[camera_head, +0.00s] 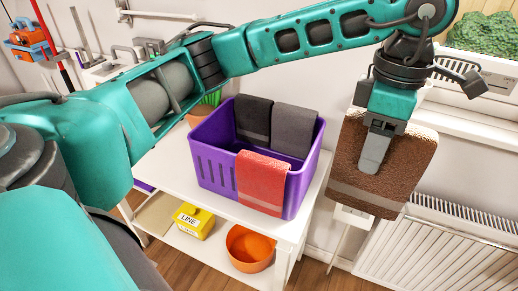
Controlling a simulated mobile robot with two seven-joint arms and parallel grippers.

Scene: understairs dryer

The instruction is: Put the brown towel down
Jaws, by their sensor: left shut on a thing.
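The brown towel (398,172) hangs folded at the right, with a pale stripe near its lower edge. My left gripper (374,160) is shut on the brown towel and holds it in the air, to the right of the purple basket. The purple basket (222,172) stands on a white table (166,160). A red towel (262,182) hangs over its front wall. A black towel (253,118) and a grey towel (292,130) hang over its back wall. My right gripper is not in view.
A lower shelf holds a yellow box (194,221) labelled LINE and an orange bowl (249,249). A white radiator (440,250) stands at the lower right. A green plant (484,34) sits at the upper right, with a plant pot (203,112) behind the basket.

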